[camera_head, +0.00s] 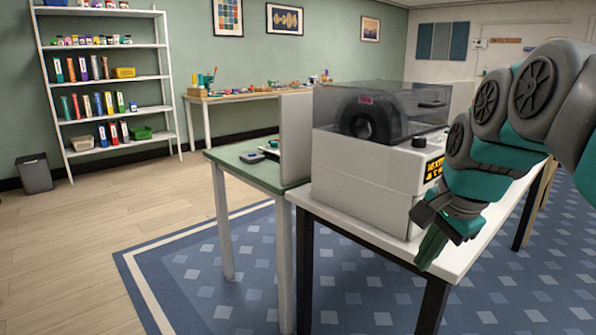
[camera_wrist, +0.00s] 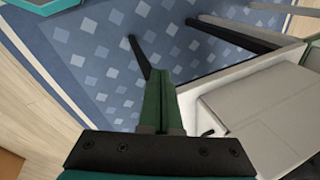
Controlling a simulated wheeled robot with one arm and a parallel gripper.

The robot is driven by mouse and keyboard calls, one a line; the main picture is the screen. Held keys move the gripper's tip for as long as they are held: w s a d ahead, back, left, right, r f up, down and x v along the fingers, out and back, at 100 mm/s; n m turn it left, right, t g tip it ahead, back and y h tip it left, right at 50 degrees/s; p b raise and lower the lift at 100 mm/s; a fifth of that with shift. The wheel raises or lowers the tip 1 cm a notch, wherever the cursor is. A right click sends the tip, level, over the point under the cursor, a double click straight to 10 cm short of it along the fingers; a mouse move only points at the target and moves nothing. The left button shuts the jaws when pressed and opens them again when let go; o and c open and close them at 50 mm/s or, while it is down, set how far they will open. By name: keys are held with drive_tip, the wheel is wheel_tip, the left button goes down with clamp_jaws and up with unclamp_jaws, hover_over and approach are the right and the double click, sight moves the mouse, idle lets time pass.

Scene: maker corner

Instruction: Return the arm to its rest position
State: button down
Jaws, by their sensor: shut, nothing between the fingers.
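My gripper (camera_head: 433,246) is at the right of the head view, at the front edge of the white table, pointing down. Its green fingers are together and hold nothing. In the wrist view the closed fingers (camera_wrist: 160,103) point over the blue rug, beside the white table edge. My teal and grey arm is bent and reaches in from the right edge of the head view. The arm hides part of the white table (camera_head: 470,262) and of the machine's right side.
A large grey machine with a clear lid (camera_head: 360,185) stands on the white table, close to my gripper. A green table (camera_head: 235,157) with a grey upright panel (camera_head: 296,140) adjoins it. Shelves (camera_head: 110,80) and a bin (camera_head: 34,174) stand left. The wooden floor (camera_head: 110,225) is clear.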

drive_tip(key=s+a+f+n+g, duration=0.2)
drive_tip(key=s+f+n, duration=0.4)
drive_tip(key=s+f, duration=0.4)
drive_tip(key=s+a+f+n+g+h, duration=0.1)
drive_tip(key=s+a+f+n+g, duration=0.2)
drive_tip(key=s+f+n, duration=0.4)
drive_tip(key=s+a+f, duration=0.1)
drive_tip(key=s+f, duration=0.2)
drive_tip(key=s, duration=0.3)
drive_tip(key=shift+s+f, duration=0.15)
drive_tip(key=shift+s, duration=0.05)
